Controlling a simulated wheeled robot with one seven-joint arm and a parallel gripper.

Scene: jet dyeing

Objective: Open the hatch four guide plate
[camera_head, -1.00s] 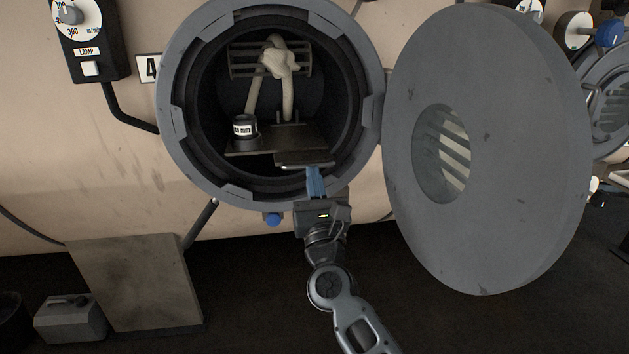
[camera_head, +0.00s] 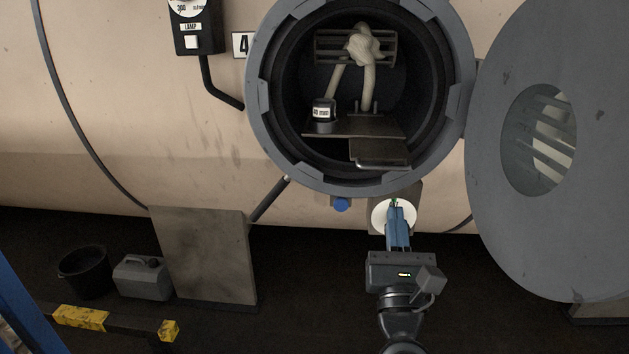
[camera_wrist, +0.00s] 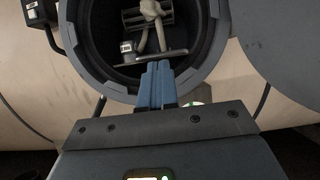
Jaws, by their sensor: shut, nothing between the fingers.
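Hatch four is an open round porthole with a grey ring (camera_head: 257,95); the label "4" (camera_head: 241,45) is beside it. Inside, a dark flat guide plate (camera_head: 378,149) lies near the front of the opening, with a pale bar along its front edge. A dark cup marked "mm" (camera_head: 323,113) stands behind and left of it. Pale rope fabric (camera_head: 362,48) hangs at the back. My gripper (camera_head: 398,206) is shut and empty, below and in front of the ring, apart from the plate. In the wrist view its blue fingers (camera_wrist: 158,68) point at the opening and partly cover the plate.
The thick round hatch door (camera_head: 540,220) stands swung open at the right. A blue knob (camera_head: 342,204) sits under the ring.

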